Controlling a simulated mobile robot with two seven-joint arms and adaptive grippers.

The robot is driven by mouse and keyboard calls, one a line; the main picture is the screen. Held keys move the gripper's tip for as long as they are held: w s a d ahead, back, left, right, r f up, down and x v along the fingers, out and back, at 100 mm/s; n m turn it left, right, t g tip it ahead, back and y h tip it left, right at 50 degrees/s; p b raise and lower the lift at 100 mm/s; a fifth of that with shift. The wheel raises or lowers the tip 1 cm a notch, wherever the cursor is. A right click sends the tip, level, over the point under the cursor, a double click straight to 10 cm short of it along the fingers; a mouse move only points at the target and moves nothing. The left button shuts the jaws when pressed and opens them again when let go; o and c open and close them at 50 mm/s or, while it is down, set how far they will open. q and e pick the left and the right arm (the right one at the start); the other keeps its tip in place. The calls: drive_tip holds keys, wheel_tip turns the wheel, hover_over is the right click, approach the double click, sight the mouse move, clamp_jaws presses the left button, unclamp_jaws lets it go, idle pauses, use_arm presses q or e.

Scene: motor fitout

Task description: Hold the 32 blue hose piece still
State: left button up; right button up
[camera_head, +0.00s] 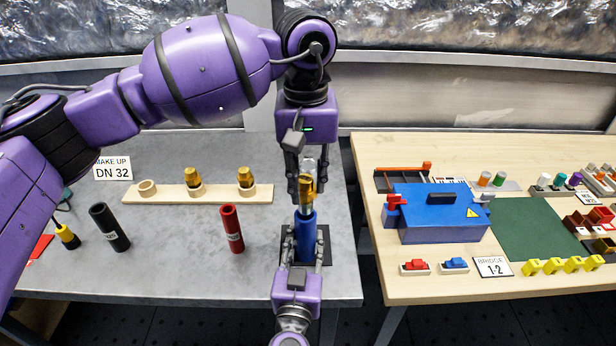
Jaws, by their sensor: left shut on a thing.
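The blue hose piece (306,226) stands upright on a dark square plate at the right end of the grey table. My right gripper (304,240) comes in from the bottom, with one finger on each side of the hose piece. Whether both fingers press on it cannot be told. My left gripper (306,185) points down above the hose and is shut on a brass fitting (306,190). The fitting's lower end is at the top of the hose. Whether it is inside the hose is hard to tell.
A wooden rack (221,193) holds two brass fittings behind. A black hose piece (110,228) and a red hose piece (232,228) stand to the left. The wooden table on the right carries a blue box (440,218) and small parts. A gap separates the tables.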

sight(308, 199)
use_arm(q)
drive_tip(key=shift+f, duration=2.65)
idle(0.4)
drive_tip(key=o, duration=1.2)
drive_tip(key=shift+c, duration=0.2)
drive_tip(key=shift+o, duration=0.5)
drive_tip(key=o, duration=0.4)
drive_tip(key=shift+r, duration=0.1)
drive_tip(key=shift+r, duration=2.95)
use_arm(e)
drive_tip(key=o, duration=2)
